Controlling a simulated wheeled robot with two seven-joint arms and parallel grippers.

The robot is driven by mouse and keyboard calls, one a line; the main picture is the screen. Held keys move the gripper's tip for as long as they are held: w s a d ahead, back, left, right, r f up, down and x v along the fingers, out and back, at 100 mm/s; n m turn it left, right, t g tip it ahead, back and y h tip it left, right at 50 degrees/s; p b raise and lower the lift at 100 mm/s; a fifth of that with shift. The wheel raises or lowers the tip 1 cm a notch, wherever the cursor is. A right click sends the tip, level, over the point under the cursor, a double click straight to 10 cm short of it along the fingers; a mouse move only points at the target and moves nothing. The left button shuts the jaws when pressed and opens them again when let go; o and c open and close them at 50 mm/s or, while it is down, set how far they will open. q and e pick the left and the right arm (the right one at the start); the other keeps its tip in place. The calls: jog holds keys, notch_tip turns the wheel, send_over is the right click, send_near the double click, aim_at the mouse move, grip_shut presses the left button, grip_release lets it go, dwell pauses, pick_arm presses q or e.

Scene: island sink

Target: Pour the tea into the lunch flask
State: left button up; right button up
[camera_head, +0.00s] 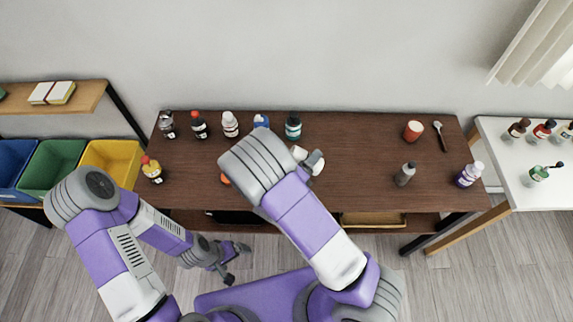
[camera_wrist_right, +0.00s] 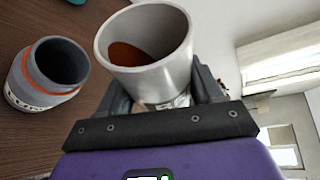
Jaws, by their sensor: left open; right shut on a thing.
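A silver metal cup (camera_wrist_right: 146,45) with brown-orange tea (camera_wrist_right: 127,55) inside is held by my right gripper (camera_wrist_right: 165,98), its fingers shut on the cup's sides. The tea lies toward the left of the cup's interior, and I cannot tell how far the cup tilts. A grey, open-mouthed flask with an orange band (camera_wrist_right: 47,75), apparently the lunch flask, stands on the table left of the cup, apart from it. In the head view my right arm hides most of this area; a bit of orange (camera_head: 225,180) shows beside it. My left gripper (camera_head: 232,264) is open and empty, in front of the table.
Several bottles, including a red-capped dark one (camera_head: 200,125) and a teal one (camera_head: 293,126), line the back of the brown table (camera_head: 360,150). A yellow bottle (camera_head: 152,169), a grey bottle (camera_head: 405,174), a purple bottle (camera_head: 468,174), a red jar (camera_head: 413,130) and a spoon (camera_head: 441,136) also stand or lie there.

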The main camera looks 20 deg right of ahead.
jog(key=shift+f+n+h, duration=0.15)
jog(key=shift+n+h, duration=0.25)
dwell(0.5)
jog(key=shift+w+a+f+n+h+p, duration=0.15)
jog(key=shift+f+n+h+p, duration=0.15)
jog(key=shift+n, duration=0.4)
dwell(1.2)
jog(key=shift+a+r+n+h+p, duration=0.2)
jog(key=shift+r+n+h+p, duration=0.3)
jog(key=shift+r+n+p, duration=0.5)
dwell(1.4)
